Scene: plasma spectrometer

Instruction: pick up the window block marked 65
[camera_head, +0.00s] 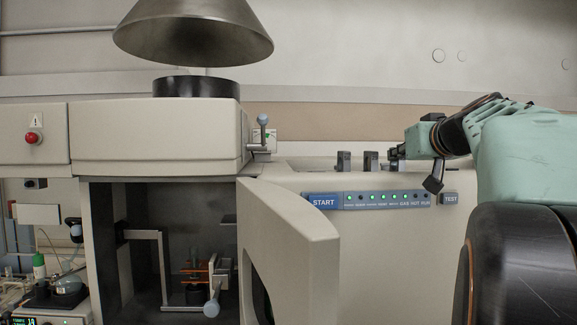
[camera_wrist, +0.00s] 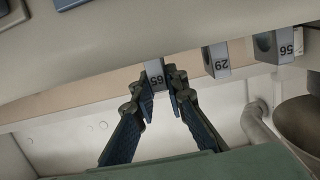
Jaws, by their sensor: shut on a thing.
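The window block marked 65 (camera_wrist: 155,74) is a small grey block, its number upside down in the wrist view. My gripper (camera_wrist: 159,84) has its two dark, blue-padded fingers on either side of this block, shut on it. In the head view my gripper (camera_head: 397,157) is at the right end of the row of blocks on top of the instrument, and block 65 is mostly hidden there. I cannot tell whether the block still rests on its ledge.
Blocks marked 29 (camera_wrist: 216,60) and 56 (camera_wrist: 273,45) stand beside it; they also show in the head view (camera_head: 371,160). Below is a panel with a START button (camera_head: 323,201) and green lights. An open compartment door (camera_head: 290,235) stands at the middle.

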